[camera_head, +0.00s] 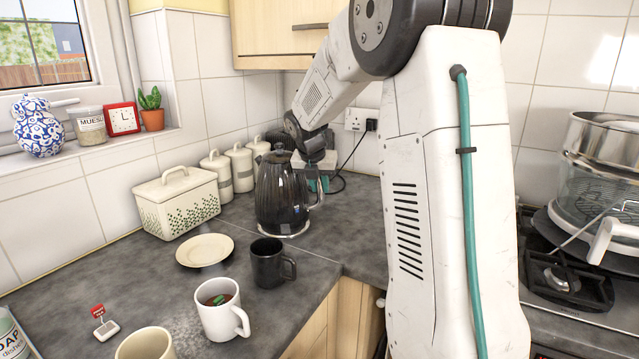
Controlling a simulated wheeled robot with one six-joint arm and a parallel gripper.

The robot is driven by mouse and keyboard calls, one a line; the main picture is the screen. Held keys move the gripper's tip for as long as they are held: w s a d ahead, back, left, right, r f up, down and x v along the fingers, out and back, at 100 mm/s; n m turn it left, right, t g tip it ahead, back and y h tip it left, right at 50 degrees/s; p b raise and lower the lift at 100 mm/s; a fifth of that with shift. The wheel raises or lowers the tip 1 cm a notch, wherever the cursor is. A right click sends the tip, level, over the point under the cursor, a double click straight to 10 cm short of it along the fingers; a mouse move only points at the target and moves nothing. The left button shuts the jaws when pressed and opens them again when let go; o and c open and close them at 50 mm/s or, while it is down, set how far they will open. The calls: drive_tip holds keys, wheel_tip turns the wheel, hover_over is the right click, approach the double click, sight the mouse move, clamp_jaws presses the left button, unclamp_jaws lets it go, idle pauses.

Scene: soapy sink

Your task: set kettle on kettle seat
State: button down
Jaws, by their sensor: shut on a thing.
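The dark ribbed kettle (277,197) stands upright on the back corner of the counter, with its handle (319,188) to the right. My gripper (321,184) is at the handle, shut on the kettle, and my arm reaches down to it from above. The pale round rim of the kettle seat (302,231) shows under the kettle's bottom. The kettle covers most of the seat, and I cannot tell whether the kettle's bottom rests fully on it. The fingertips are small and partly hidden by the handle.
White canisters (238,168) and a bread bin (178,203) stand left of the kettle. A plate (205,250), a black mug (268,264) and a white mug (221,309) are in front. A black cord (346,158) runs to a wall socket behind. The hob is at right.

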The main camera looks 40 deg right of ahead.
drive_tip(key=shift+f, duration=0.7)
idle(0.5)
drive_tip(key=c, duration=1.3)
unclamp_jaws()
drive_tip(key=shift+o, duration=0.6)
drive_tip(key=shift+s+f, duration=0.1)
drive_tip(key=shift+f, duration=0.05)
drive_tip(key=v, duration=0.8)
